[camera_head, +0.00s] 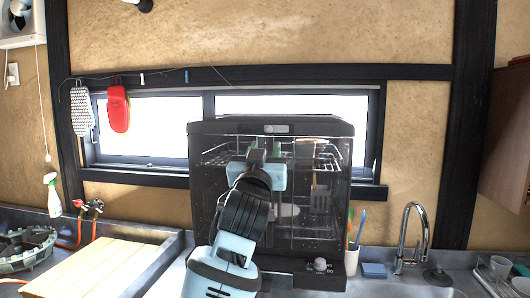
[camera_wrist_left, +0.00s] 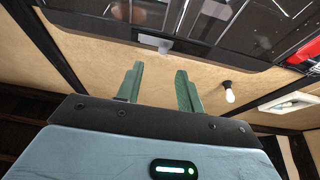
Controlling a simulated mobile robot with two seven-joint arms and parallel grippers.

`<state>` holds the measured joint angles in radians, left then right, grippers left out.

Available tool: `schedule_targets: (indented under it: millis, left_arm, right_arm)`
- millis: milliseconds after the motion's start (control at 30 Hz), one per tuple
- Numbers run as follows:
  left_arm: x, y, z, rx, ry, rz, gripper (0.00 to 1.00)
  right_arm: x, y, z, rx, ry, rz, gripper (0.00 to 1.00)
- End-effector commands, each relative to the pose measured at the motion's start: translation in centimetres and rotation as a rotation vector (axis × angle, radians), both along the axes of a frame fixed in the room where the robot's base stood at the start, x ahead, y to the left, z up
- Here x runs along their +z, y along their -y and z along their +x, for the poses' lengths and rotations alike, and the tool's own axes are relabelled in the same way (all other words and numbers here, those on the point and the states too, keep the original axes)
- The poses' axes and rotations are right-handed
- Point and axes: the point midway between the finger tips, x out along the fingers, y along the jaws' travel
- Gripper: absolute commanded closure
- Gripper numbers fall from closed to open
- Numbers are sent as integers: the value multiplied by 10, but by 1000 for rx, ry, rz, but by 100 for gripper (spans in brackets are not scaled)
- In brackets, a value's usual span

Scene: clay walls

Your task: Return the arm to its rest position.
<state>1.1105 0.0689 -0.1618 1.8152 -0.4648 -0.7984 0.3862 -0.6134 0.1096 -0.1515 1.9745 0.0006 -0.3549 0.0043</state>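My left arm (camera_head: 240,215) rises from the bottom middle of the head view. Its gripper (camera_head: 266,148) is in front of the dark dishwasher (camera_head: 270,127) with a see-through front, and covers part of it. In the left wrist view, the two green fingers of the left gripper (camera_wrist_left: 160,75) stand apart with nothing between them. The dishwasher (camera_wrist_left: 210,28) shows beyond the fingertips, with a small grey tab on its edge. I cannot tell whether the gripper touches the dishwasher. My right gripper is in neither view.
Right of the dishwasher are a white cup (camera_head: 351,262) with brushes, a blue sponge (camera_head: 374,270) and a tap (camera_head: 411,235). A wooden board (camera_head: 105,270) lies at the left, near a spray bottle (camera_head: 53,195). A red mitt (camera_head: 118,108) hangs by the window.

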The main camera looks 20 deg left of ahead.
Motion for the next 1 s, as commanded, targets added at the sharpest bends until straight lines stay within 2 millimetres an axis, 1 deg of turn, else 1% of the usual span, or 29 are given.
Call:
schedule_targets:
  millis: [433, 500, 567, 667, 700, 767, 800, 833, 867, 900, 967, 1000]
  left_arm:
    - [0, 0, 0, 0, -1, 0, 63]
    - [-6, 1, 1, -3, -10, 2, 63]
    - [-20, 2, 4, -7, -30, 5, 63]
    - [-61, 4, 9, -23, -90, 18, 63]
    - [-84, 6, 10, -34, -121, 23, 63]
    - [-123, 9, 11, -51, -175, 33, 63]
    - [-150, 11, 10, -64, -212, 38, 63]
    - [-169, 13, 8, -73, -239, 40, 63]
    - [-188, 14, 6, -83, -265, 45, 63]
    - [-214, 16, 2, -95, -301, 49, 63]
    - [-252, 19, -7, -114, -354, 54, 63]
    - [-277, 21, -14, -127, -389, 58, 63]
  right_arm:
    - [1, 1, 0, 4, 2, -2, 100]
    - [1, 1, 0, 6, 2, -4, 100]
    - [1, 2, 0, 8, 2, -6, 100]
    - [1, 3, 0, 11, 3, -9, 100]
    - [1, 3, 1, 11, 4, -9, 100]
    - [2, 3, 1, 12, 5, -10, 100]
    - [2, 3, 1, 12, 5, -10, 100]
    - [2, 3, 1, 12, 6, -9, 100]
    - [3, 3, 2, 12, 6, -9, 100]
    - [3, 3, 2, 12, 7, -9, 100]
    - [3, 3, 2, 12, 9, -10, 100]
    - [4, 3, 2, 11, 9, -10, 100]
